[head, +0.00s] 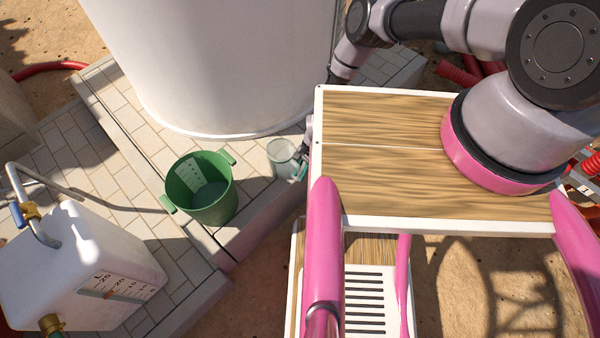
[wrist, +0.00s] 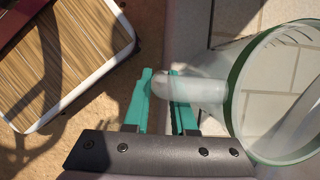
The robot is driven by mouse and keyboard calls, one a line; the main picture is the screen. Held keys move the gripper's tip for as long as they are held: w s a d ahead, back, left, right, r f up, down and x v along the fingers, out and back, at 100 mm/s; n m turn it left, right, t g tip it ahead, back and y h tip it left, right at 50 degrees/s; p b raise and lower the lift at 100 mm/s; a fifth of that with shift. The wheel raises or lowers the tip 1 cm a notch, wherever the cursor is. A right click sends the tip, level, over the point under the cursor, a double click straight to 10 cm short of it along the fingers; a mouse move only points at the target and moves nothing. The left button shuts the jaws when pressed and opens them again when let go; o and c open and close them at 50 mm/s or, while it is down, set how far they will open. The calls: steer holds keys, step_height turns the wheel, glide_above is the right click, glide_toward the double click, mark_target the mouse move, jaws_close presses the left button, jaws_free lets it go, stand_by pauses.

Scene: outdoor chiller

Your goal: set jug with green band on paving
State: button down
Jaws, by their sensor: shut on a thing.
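The clear jug with a green band (head: 281,152) is over the pale paving (head: 245,150), between the green bucket and my wooden-topped body. In the wrist view the jug (wrist: 238,100) fills the right side, its open green-edged mouth toward the camera. Its rounded handle (wrist: 195,89) reaches to the teal fingers of my gripper (wrist: 164,88). My gripper (head: 302,167) is shut on the jug at this handle, partly hidden behind my body's edge in the head view. I cannot tell whether the jug's base touches the paving.
A green bucket (head: 206,207) holding some liquid stands on the paving left of the jug. A large white tank (head: 215,60) rises behind. A white container (head: 80,265) with a tap and scale is at the lower left.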

steer(key=c, duration=0.7)
jaws_free()
steer(key=shift+f, duration=0.15)
steer(key=shift+c, duration=0.2)
